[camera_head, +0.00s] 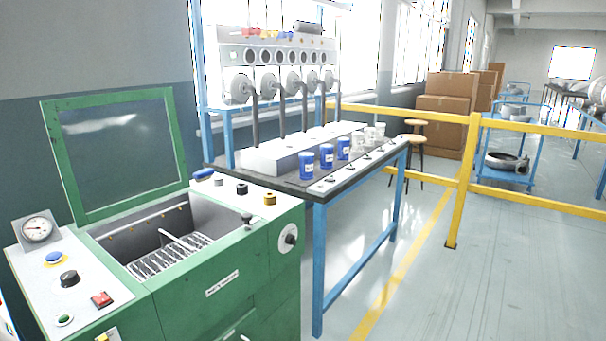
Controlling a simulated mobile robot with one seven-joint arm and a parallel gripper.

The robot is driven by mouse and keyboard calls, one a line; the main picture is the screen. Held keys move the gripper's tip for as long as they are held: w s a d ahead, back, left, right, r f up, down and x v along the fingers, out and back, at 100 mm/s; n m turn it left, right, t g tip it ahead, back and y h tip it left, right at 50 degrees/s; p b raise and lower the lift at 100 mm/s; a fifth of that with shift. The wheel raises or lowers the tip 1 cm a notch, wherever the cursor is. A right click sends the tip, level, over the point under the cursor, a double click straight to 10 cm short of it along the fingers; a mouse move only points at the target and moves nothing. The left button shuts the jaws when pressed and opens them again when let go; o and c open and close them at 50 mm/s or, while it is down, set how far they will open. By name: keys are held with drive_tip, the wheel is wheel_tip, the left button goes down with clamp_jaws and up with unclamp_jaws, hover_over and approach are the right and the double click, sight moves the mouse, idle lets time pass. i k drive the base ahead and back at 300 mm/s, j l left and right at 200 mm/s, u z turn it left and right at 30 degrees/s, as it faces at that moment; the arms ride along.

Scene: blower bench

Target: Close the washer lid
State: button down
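The green washer (222,282) stands at the lower left, close to the camera. Its lid (116,152), a green frame around a grey window, is open and stands nearly upright along the back edge of the opening. The open basin (140,240) below it shows a metal rack (172,258) and a pale rod-like piece inside. A gauge, buttons and knobs sit on the washer's top surfaces. My gripper is not in view.
A blue-legged bench (317,192) with blue cans (327,156) and blower units stands right behind the washer. A yellow railing (463,180) crosses the right side. The pale floor (400,300) at the lower right is clear.

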sight(49, 108)
drive_tip(key=u, duration=0.25)
drive_tip(key=i+l+u, duration=0.2)
drive_tip(key=u, duration=0.25)
drive_tip(key=i+l+u, duration=0.25)
drive_tip(key=u, duration=0.25)
